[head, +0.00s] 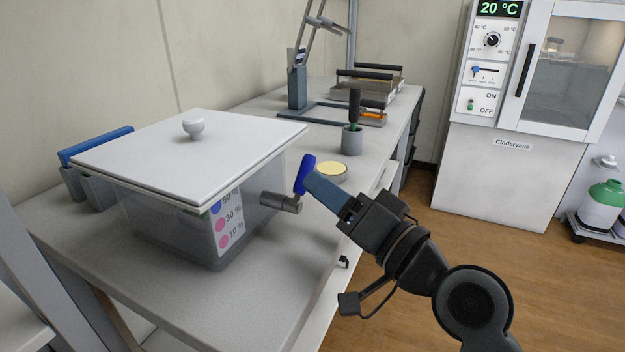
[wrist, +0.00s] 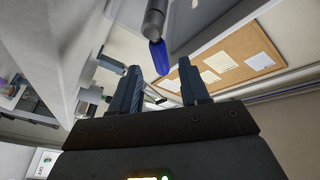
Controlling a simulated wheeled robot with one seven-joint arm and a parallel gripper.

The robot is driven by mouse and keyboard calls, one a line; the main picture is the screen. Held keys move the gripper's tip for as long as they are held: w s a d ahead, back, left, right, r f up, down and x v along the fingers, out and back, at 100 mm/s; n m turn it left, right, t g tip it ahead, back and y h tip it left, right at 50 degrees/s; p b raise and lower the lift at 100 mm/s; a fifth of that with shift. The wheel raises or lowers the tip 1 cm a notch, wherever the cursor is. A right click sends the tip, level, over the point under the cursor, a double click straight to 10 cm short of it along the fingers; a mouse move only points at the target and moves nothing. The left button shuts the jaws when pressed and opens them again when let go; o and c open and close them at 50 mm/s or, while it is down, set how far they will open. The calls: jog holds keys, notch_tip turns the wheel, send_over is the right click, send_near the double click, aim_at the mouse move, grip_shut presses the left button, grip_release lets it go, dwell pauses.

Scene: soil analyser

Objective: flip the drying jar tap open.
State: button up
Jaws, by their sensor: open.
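The drying jar (head: 165,215) is a clear box with a white lid and a round knob, standing on the bench. Its tap (head: 281,202) is a grey barrel out of the right side, with a blue lever (head: 304,175) pointing up, slightly tilted. My gripper (head: 312,181) is at the lever's right, fingers pointing to it. In the wrist view, the lever (wrist: 159,56) hangs from the grey barrel (wrist: 154,18), its end between the open fingertips (wrist: 160,72). I cannot tell whether a finger touches it.
A yellow-filled dish (head: 331,172) and a grey cup (head: 352,140) with a dark-handled tool stand behind my gripper. A blue-topped rack (head: 95,146) is left of the jar. The oven cabinet (head: 500,175) stands at right.

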jog(key=shift+v, duration=1.15)
